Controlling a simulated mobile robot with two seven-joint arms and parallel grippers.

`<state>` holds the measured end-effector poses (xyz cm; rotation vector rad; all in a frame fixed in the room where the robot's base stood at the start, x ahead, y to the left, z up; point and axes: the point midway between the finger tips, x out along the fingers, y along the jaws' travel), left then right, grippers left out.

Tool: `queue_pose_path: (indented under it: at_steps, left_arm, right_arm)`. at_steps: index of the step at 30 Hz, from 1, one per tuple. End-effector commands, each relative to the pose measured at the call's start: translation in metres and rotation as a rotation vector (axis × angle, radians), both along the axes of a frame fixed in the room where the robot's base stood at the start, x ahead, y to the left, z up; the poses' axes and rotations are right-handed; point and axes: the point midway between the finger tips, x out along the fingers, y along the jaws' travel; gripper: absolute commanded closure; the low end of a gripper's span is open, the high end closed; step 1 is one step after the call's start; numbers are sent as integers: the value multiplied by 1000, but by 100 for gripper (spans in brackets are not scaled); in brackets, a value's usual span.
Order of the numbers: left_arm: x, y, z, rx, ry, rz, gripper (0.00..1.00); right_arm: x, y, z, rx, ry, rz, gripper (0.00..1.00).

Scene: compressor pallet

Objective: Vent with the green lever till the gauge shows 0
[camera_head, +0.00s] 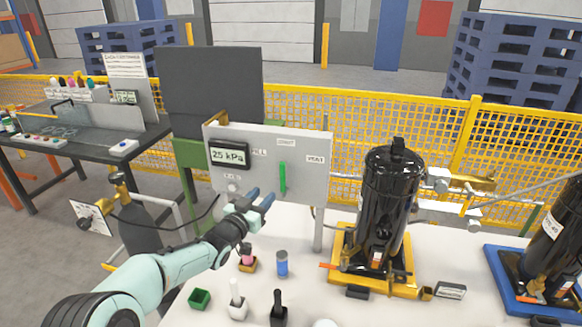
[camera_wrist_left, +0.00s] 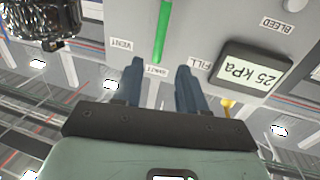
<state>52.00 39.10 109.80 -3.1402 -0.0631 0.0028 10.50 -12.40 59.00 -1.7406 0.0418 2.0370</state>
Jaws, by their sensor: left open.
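The gauge (camera_head: 229,154) on the panel's left reads 25 kPa. My left gripper (camera_head: 260,202) is open in front of the panel, below and left of the lever. In the left wrist view the lever (camera_wrist_left: 162,32) lies beyond the gap between the fingers (camera_wrist_left: 160,85), and the gauge (camera_wrist_left: 250,72) is to the right. The fingers look apart from the lever. My right gripper is not in view.
A black compressor (camera_head: 390,200) stands on a yellow base right of the panel. The white table holds a blue cylinder (camera_head: 282,264), a green box (camera_head: 199,299) and small bottles close to my left arm. A dark gas cylinder (camera_head: 138,225) stands left of the table.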

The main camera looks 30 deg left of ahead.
Motion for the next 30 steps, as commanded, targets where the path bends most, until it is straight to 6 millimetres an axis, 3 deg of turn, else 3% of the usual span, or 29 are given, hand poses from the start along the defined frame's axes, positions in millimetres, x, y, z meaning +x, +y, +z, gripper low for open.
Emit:
queue_pose_path:
  at_steps: [5,18,24,30]
  left_arm:
    - [22,0,1,-3,1,-1,59]
    - [110,3,4,-2,-2,-2,59]
    - [129,5,3,-1,-2,0,59]
    - [132,5,-1,0,1,0,59]
  right_arm:
    - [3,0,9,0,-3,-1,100]
    - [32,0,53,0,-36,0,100]
    - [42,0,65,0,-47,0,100]
    - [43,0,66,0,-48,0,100]
